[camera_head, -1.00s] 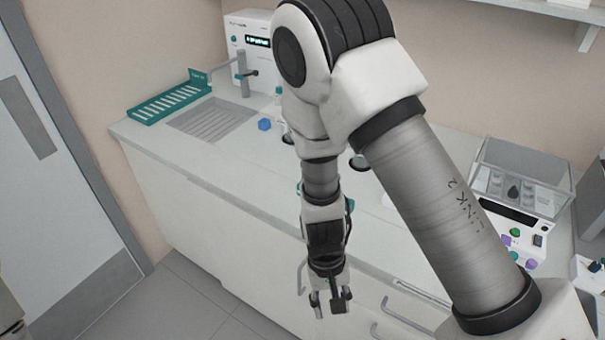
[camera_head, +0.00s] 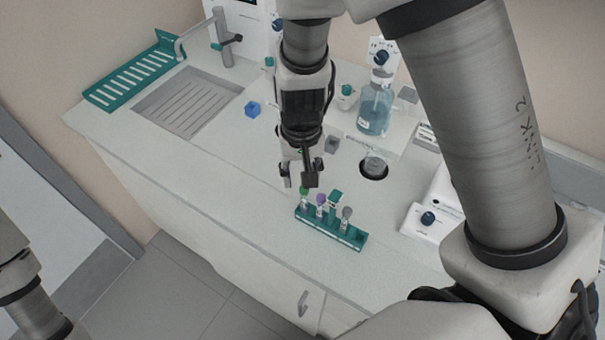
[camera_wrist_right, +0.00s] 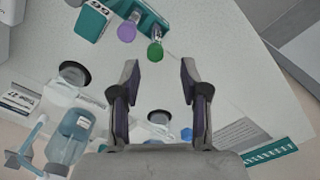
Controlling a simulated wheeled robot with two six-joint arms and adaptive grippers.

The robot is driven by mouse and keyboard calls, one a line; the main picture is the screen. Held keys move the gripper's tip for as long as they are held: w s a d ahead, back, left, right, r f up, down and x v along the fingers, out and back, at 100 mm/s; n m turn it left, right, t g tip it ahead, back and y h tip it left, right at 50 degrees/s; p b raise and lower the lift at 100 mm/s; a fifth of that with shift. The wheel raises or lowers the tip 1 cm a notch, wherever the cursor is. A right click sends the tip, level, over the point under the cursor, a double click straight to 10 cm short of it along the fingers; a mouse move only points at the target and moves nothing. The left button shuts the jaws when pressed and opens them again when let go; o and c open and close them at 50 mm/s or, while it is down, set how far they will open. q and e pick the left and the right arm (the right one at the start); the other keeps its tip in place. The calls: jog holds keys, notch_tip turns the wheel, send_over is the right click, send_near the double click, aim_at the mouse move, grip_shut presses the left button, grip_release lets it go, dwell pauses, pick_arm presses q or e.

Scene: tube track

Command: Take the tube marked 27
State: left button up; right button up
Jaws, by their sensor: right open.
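A teal rack (camera_head: 318,226) on the counter holds a row of tubes. One has a green cap (camera_head: 303,191), one a purple cap (camera_head: 320,198), and one at the right end a grey cap (camera_head: 347,212). A teal piece (camera_head: 335,197) rises between the last two. My right gripper (camera_head: 299,180) is open and empty, above the counter just behind the rack's left end. In the right wrist view, the green cap (camera_wrist_right: 155,50) shows just beyond the gap between the fingertips (camera_wrist_right: 160,70), with the purple cap (camera_wrist_right: 127,31) beside it. My left gripper is out of view.
A blue-liquid bottle (camera_head: 375,108) and a beaker in a dark round holder (camera_head: 374,167) stand behind and right of the rack. A blue cube (camera_head: 252,109) lies near the drain tray (camera_head: 185,103). The counter left of the rack is clear.

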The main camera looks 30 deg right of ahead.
aim_at(305, 195)
jog(key=f, duration=0.7)
jog(key=shift+s+d+f, duration=0.2)
jog(key=shift+s+d, duration=0.05)
jog(key=shift+w+d+f, duration=0.1)
jog(key=shift+w+f, duration=0.05)
jog(key=shift+s+a+r, duration=0.2)
jog(key=shift+s, duration=0.05)
grip_shut()
jog(key=shift+w+d, duration=0.1)
